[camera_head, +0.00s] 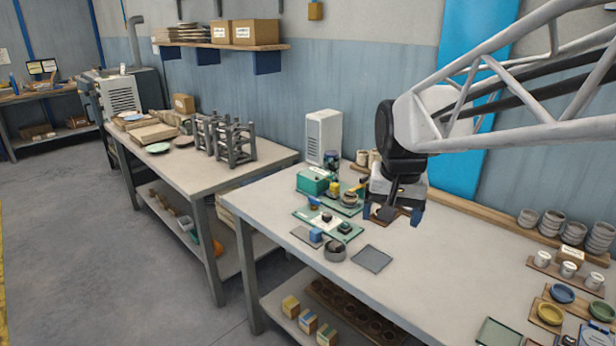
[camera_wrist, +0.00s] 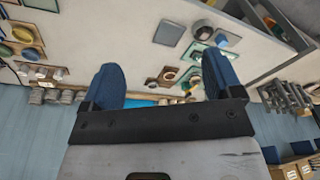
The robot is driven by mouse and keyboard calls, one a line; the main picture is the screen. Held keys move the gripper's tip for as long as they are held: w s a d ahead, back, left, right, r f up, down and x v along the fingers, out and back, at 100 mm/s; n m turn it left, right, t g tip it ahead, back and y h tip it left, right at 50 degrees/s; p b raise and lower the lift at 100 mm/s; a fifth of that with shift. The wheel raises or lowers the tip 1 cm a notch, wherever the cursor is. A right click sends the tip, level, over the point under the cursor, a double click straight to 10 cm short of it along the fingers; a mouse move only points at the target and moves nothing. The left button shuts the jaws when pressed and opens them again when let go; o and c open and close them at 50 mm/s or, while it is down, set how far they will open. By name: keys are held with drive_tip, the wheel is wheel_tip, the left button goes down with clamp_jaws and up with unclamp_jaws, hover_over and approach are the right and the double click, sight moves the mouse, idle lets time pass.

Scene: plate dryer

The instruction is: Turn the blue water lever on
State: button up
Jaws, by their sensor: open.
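A small dark-blue bar (camera_head: 314,201), possibly the blue water lever, shows by the green trays on the front table; it is too small to tell its setting. A blue block (camera_head: 315,236) lies near the front tray and may also appear in the wrist view (camera_wrist: 228,39). My gripper (camera_head: 398,216) hangs above the table, to the right of these things and apart from them. In the wrist view my gripper (camera_wrist: 163,75) has its two blue fingers spread wide with nothing between them.
A green box (camera_head: 312,180) stands behind the bar. A grey round dish (camera_head: 335,250) and a flat grey mat (camera_head: 373,259) lie in front. A white louvered unit (camera_head: 323,137) stands behind. Cups and coloured dishes (camera_head: 562,293) fill the right; the table's middle is clear.

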drive_tip(key=w+a+m, duration=0.1)
drive_tip(key=w+a, duration=0.1)
drive_tip(key=w, duration=1.1)
drive_tip(key=m+g, duration=0.2)
drive_tip(key=m, duration=0.3)
hover_over(314, 199)
wheel_tip(314, 199, down, 17)
drive_tip(key=shift+s+d, duration=0.1)
drive_tip(key=shift+d, duration=0.05)
drive_tip(key=shift+w+f, duration=0.25)
drive_tip(key=shift+f, duration=0.1)
drive_tip(key=shift+f, duration=3.8)
drive_tip(key=c, duration=0.9)
